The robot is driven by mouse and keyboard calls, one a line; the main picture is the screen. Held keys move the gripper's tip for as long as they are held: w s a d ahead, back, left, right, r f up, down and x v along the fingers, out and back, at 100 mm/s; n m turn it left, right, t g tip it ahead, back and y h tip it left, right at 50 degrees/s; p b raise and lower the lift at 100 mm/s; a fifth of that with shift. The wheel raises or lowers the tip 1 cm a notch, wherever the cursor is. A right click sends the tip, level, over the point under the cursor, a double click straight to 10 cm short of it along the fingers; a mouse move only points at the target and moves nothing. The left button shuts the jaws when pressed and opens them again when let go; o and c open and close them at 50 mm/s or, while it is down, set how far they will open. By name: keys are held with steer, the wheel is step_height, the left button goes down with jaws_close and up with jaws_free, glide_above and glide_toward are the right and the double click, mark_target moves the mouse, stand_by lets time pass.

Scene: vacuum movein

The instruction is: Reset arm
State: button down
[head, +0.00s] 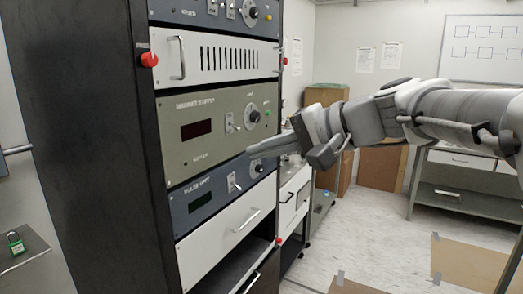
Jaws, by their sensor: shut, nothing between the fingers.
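My arm reaches in from the right edge of the head view. My gripper (252,151) points left, shut and empty, with its tips in front of the equipment rack (90,140). The tips overlap the lower part of the grey magnet supply panel (215,155) and the top of the blue panel (205,205) below it. I cannot tell whether they touch the rack. Nothing is held.
Red knobs (149,59) stick out from the rack's front edge. A green padlock (15,243) lies on a ledge at the lower left. Cardboard boxes (381,167) and a grey bench (465,200) stand behind. The floor (365,235) on the right is mostly clear, with taped brown sheets.

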steer(key=s+d+f+n+h, duration=0.2)
steer(key=s+d+f+h, duration=0.3)
steer(key=s+d+f, duration=0.2)
steer(key=s+d+f+n+g+h, duration=0.1)
steer(key=s+d+f+n+h, duration=0.1)
steer(key=s+d+f+h, duration=0.4)
steer(key=s+d+f, duration=0.1)
steer(key=s+f, duration=0.4)
steer(key=f, duration=0.2)
steer(key=shift+f+n, duration=0.2)
steer(key=shift+n, duration=0.1)
